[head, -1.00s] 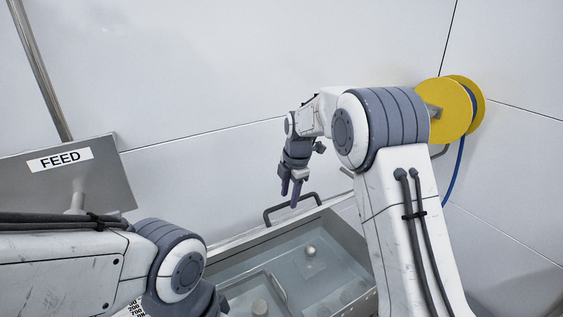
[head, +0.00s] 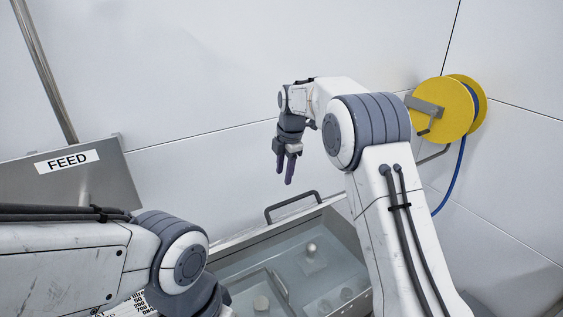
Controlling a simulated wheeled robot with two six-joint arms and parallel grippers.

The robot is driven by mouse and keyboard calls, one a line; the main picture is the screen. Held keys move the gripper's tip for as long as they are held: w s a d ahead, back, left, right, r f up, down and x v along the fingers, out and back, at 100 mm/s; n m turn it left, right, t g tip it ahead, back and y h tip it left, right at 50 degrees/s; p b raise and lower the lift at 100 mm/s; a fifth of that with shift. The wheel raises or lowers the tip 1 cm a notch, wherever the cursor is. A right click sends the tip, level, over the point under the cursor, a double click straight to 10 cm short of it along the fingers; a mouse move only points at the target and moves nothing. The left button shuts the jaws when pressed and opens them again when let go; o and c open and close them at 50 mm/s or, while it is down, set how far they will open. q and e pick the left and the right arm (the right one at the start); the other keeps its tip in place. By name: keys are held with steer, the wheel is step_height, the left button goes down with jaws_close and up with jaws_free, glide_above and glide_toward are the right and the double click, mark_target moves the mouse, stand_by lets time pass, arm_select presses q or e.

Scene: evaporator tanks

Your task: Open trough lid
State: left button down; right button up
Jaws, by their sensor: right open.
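The trough (head: 352,234) is a grey metal box in the lower middle of the head view, partly hidden behind my right arm. A dark bar handle (head: 291,205) stands at its far edge. Inside I see a pale bluish surface with a knob (head: 311,248) and a smaller framed panel with a handle; I cannot tell which part is the lid. My right gripper (head: 285,178) is open and empty, pointing down above the bar handle and apart from it. My left arm comes in from the left; its gripper is out of view.
A yellow reel (head: 443,110) with a blue hose (head: 451,180) hangs on the white wall at the right. The wall behind my right gripper is bare.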

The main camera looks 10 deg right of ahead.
steer(key=shift+w+a+r, duration=0.15)
steer(key=shift+w+r, duration=0.2)
steer(key=shift+r, duration=0.25)
steer(key=shift+w+a+r, duration=0.15)
steer(key=shift+w+r, duration=0.2)
steer(key=shift+r, duration=0.2)
